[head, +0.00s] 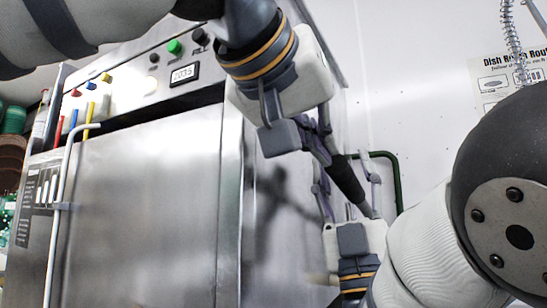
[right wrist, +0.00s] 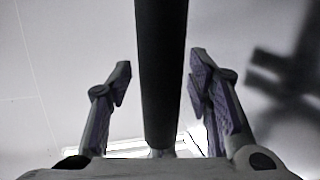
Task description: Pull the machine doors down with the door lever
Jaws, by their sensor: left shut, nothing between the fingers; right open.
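The machine (head: 150,210) has a large brushed steel door front in the head view. A black bar (head: 350,185), which looks like the door lever's grip, slants down beside the machine's right side. My right gripper (head: 347,172) points up at the bar from below, its fingers open on either side. In the right wrist view, the bar (right wrist: 161,75) runs between the open purple-padded fingers, with gaps on both sides. My left gripper (head: 326,155) is shut and empty, reaching down from above near the bar's upper end; I cannot tell if they touch.
A control panel (head: 150,75) with coloured buttons and a display runs above the door. A pale bent tube (head: 60,200) stands at the front left. A dark green pipe (head: 397,175) lies right of the bar. A poster (head: 495,85) hangs on the white wall.

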